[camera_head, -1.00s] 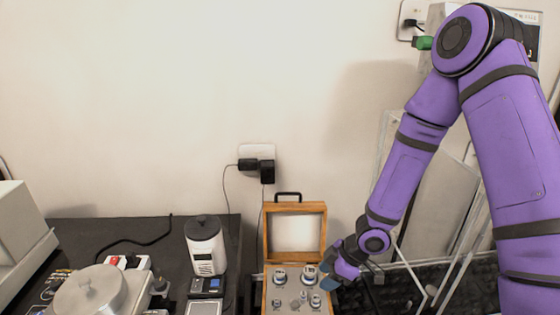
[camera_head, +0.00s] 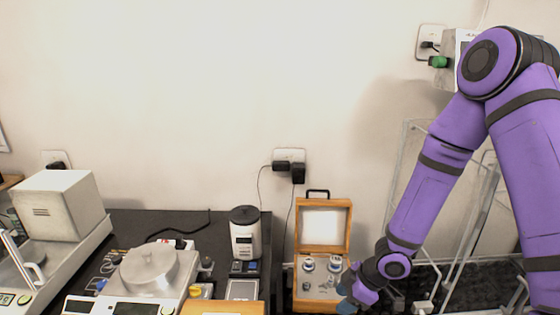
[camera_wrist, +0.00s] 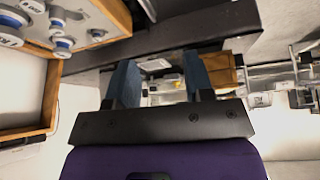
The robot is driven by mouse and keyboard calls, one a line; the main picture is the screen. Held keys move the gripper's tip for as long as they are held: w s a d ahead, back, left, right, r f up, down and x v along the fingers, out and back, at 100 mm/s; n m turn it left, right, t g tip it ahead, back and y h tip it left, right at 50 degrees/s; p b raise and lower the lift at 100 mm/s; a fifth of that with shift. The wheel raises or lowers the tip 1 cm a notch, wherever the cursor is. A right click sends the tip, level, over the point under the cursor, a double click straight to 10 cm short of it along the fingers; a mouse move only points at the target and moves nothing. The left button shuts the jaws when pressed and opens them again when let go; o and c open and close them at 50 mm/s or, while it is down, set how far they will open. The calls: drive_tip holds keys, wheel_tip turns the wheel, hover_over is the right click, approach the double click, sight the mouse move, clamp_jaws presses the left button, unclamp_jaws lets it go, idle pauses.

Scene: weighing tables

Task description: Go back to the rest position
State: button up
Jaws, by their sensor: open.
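My gripper (camera_head: 352,300) is at the lower right of the head view, beside the right edge of the open wooden weight box (camera_head: 323,225). In the wrist view my gripper (camera_wrist: 160,85) shows two blue fingers standing apart with nothing between them. The box (camera_wrist: 52,100) is at the upper left of the wrist view, with several metal weights (camera_wrist: 62,44) in it. I cannot tell from the head view how far the fingers are above the table.
A balance with a round metal pan (camera_head: 148,268) stands on the dark table (camera_head: 180,222) at left, with a white cylindrical device (camera_head: 245,235) beside it. A box-shaped instrument (camera_head: 62,205) is at far left. A clear-panelled frame (camera_head: 408,150) stands behind my arm.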

drive_tip(key=d+r+m+t+h, duration=0.2)
drive_tip(key=d+r+m+h, duration=0.35)
drive_tip(key=r, duration=0.75)
drive_tip(key=d+r+m+t+h, duration=0.25)
drive_tip(key=d+r, duration=0.55)
drive_tip(key=r, duration=0.4)
drive_tip(key=s+r+m+y, duration=0.1)
drive_tip(key=s+r+m, duration=0.3)
drive_tip(key=s+r, duration=0.3)
drive_tip(key=s+r+m+y, duration=0.1)
drive_tip(key=s+r+m, duration=0.3)
drive_tip(key=s+r, duration=0.4)
drive_tip(key=shift+s+d+r, duration=0.15)
drive_tip(key=shift+s+r, duration=0.05)
drive_tip(key=shift+s, duration=2.25)
